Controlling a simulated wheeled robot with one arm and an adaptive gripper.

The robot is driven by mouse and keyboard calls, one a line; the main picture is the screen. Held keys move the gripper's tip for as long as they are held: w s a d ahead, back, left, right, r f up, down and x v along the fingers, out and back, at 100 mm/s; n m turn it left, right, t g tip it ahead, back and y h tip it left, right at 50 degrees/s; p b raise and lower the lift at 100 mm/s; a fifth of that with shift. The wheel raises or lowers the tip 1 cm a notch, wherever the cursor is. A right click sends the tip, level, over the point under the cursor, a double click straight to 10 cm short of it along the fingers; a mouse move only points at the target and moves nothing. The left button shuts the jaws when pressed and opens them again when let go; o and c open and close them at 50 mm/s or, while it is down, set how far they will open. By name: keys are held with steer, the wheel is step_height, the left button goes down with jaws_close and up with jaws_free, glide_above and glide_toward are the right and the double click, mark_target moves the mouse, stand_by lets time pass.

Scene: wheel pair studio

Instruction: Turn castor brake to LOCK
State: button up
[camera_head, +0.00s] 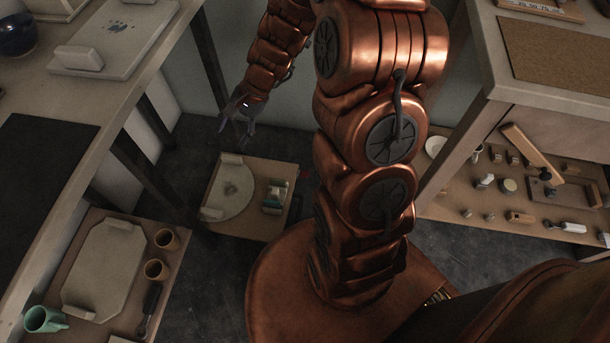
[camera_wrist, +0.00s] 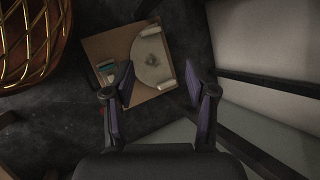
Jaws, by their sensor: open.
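A low square wooden board or trolley (camera_head: 252,221) stands on the dark floor, left of my base. It carries a pale round slab (camera_head: 232,190) with light blocks at its edge and a small teal and white item (camera_head: 274,197) on its right side. I cannot make out a castor brake or a LOCK mark for sure. My gripper (camera_head: 236,138) is open and empty, in the air above and behind the trolley. In the wrist view my spread fingers (camera_wrist: 160,82) frame part of the trolley (camera_wrist: 97,45), well apart from it.
A worktable (camera_head: 60,100) runs along the left, with dark legs near my gripper. Below it a low shelf (camera_head: 165,285) holds a pale slab, cups and a teal mug (camera_head: 45,319). A cabinet (camera_head: 480,130) with small parts stands right.

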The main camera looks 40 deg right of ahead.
steer(key=w+d+f+m+t+b, duration=0.2)
steer(key=w+d+f+m, duration=0.3)
steer(key=f, duration=0.5)
steer(key=m+h+b, duration=0.4)
steer(key=m+b, duration=0.3)
steer(key=m, duration=0.4)
glide_toward(303, 174)
steer(key=b+x, duration=0.2)
steer(key=x, duration=0.6)
steer(key=shift+d+b, duration=0.15)
steer(key=shift+b, duration=0.15)
steer(key=shift+c, duration=0.2)
jaws_close()
